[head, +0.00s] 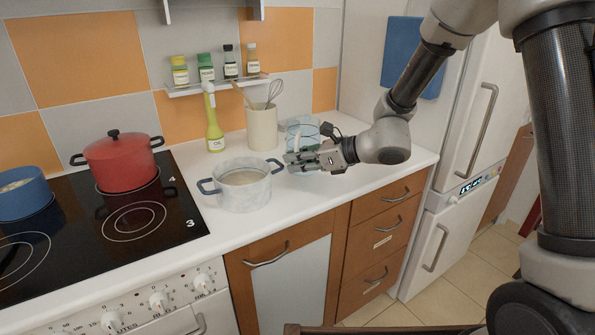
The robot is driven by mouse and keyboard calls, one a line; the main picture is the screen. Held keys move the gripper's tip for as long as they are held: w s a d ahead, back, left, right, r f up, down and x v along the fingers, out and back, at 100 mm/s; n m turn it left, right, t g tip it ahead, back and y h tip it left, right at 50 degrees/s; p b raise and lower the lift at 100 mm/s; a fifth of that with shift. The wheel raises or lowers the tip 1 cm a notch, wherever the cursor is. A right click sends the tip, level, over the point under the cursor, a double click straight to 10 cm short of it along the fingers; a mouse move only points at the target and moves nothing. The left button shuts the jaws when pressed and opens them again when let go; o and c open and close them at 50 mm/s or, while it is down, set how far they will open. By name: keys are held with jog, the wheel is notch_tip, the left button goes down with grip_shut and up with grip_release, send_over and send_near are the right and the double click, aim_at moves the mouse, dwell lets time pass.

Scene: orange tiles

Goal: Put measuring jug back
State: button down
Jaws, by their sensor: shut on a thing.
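The measuring jug (303,127) is clear, with pale blue tones, and stands upright at the back right of the white counter. My gripper (297,161) is in front of it and shut on it, reaching in from the right. The gripper hides the jug's near lower part, so I cannot see the exact grip or whether the base touches the counter.
A grey pot (242,184) stands close left of my gripper. Behind are a utensil holder (262,130) with a whisk, an oil bottle (213,130) and a spice shelf (217,86). A red pot (122,163) sits on the hob. The counter's front right is clear; a fridge (455,215) stands right.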

jog(key=shift+f, duration=1.4)
jog(key=c, duration=1.5)
grip_release()
jog(key=shift+f, duration=0.15)
jog(key=shift+d+r, duration=0.1)
jog(key=shift+r, duration=0.1)
jog(key=v, duration=1.1)
jog(key=shift+s+d, duration=0.25)
jog(key=shift+d, duration=0.05)
